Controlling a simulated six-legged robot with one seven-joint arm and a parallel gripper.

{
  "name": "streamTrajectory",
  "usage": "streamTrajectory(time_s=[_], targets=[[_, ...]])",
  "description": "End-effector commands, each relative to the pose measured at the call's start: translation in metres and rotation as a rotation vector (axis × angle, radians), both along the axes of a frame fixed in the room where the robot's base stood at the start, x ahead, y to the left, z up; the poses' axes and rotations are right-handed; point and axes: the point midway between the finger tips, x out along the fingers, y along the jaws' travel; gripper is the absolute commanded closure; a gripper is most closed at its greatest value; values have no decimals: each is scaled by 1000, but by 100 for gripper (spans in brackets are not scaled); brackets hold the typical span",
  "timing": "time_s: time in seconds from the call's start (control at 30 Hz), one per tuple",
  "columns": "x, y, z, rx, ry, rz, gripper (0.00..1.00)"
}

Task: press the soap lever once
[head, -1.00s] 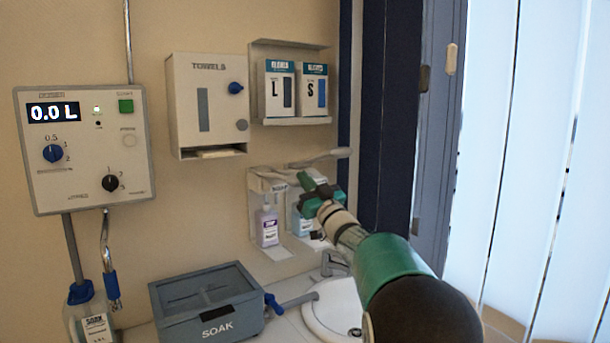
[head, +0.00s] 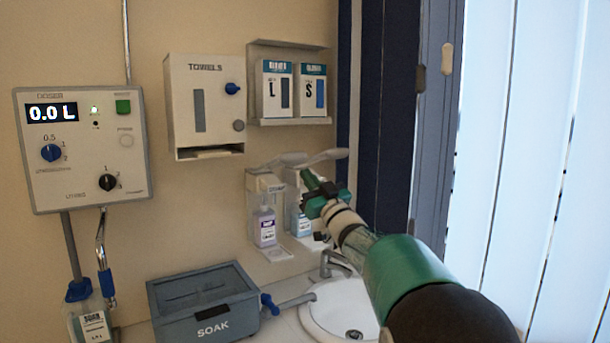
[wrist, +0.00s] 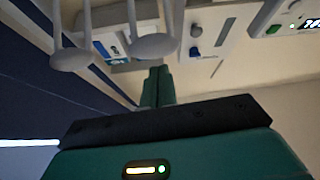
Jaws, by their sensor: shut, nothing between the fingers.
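Two wall dispensers with long pale levers hang side by side. The left one holds a purple-labelled bottle (head: 264,229), the right one a blue-labelled bottle (head: 304,224); their small print is too blurred to tell which is soap. The left lever (head: 288,160) and right lever (head: 327,156) both stick out above the bottles. In the wrist view the picture is turned over, with the left lever (wrist: 153,46) close to my fingertips and the right lever (wrist: 72,58) farther left. My green gripper (head: 309,178) is shut and empty, in front of the right dispenser, which it partly hides. Contact with a lever cannot be told.
A towel box (head: 209,108) and a shelf with glove boxes (head: 295,88) hang above. A sink (head: 342,308) and a grey SOAK box (head: 204,302) stand below. A doser panel (head: 83,150) is at left. A dark window frame (head: 372,120) rises to the right.

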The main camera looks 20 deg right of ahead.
Motion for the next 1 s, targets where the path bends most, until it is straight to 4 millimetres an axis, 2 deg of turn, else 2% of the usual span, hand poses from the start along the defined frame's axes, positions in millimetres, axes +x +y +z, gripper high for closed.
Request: streamTrajectory(time_s=[0.2,0.33,1.0], targets=[[-33,-6,-24,0,-1,0,100],[-45,-9,-32,-1,-1,0,100],[-51,-12,-35,-2,-3,0,100]])
